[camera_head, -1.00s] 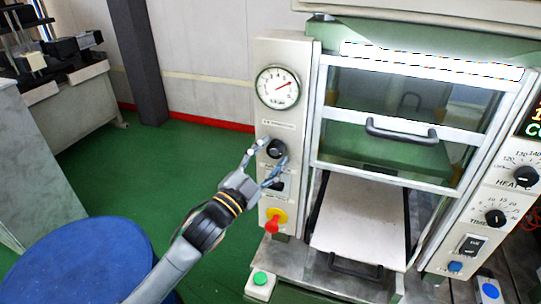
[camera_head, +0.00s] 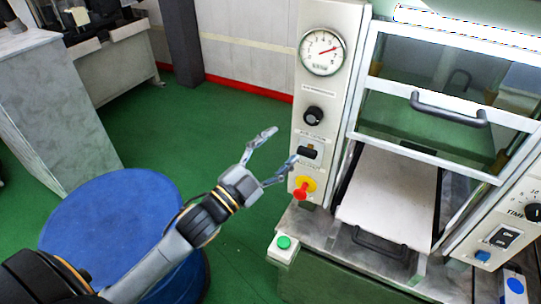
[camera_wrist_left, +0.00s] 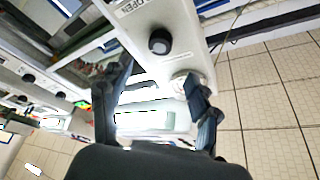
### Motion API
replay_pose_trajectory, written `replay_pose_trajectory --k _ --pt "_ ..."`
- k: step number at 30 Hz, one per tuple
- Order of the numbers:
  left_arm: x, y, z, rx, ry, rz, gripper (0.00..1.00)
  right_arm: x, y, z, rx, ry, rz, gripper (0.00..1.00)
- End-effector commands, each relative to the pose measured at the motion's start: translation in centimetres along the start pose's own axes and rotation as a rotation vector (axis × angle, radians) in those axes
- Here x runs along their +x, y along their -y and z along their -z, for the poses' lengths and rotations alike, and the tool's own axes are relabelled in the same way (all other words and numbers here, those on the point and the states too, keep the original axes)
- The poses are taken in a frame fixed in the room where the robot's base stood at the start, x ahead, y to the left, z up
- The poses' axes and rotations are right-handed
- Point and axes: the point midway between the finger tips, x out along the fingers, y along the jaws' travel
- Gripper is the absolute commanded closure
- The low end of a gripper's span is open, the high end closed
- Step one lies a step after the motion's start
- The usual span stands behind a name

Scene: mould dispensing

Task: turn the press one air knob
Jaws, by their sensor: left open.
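The air knob (camera_head: 313,115) is a round black knob on the pale panel (camera_head: 331,88) left of the press door, under a pressure gauge (camera_head: 321,52). My left gripper (camera_head: 278,151) is open and empty, left of and below the knob, apart from it. In the left wrist view, a black knob (camera_wrist_left: 160,41) shows beyond the open fingers (camera_wrist_left: 160,92), above the gap between them. My right gripper is not in view.
A black switch (camera_head: 308,152) and a red-yellow knob (camera_head: 303,188) sit below the air knob. A green button (camera_head: 284,243) is lower. The blue round top (camera_head: 110,222) lies under my arm. Green floor is open behind.

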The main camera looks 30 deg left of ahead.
Motion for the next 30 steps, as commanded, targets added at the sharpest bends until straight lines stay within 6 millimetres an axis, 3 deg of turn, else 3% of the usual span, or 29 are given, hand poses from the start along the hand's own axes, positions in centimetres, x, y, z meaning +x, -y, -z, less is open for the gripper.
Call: replay_pose_trajectory --k 3,9,25,28,30 --pt "-1.4 -0.1 -0.1 -0.001 0.002 -0.001 0.39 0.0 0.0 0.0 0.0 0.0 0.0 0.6" --pt "-2.4 0.0 0.0 0.0 0.0 0.0 0.39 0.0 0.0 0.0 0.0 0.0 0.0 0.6" --pt "-2.4 -0.1 -0.2 -0.002 0.003 -0.001 0.39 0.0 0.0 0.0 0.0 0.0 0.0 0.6" --pt "-2.5 -1.0 -1.9 -0.017 0.038 -0.011 0.39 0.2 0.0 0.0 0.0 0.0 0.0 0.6" --pt "-2.8 -2.6 -4.7 -0.043 0.095 -0.027 0.39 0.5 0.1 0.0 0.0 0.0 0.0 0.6"
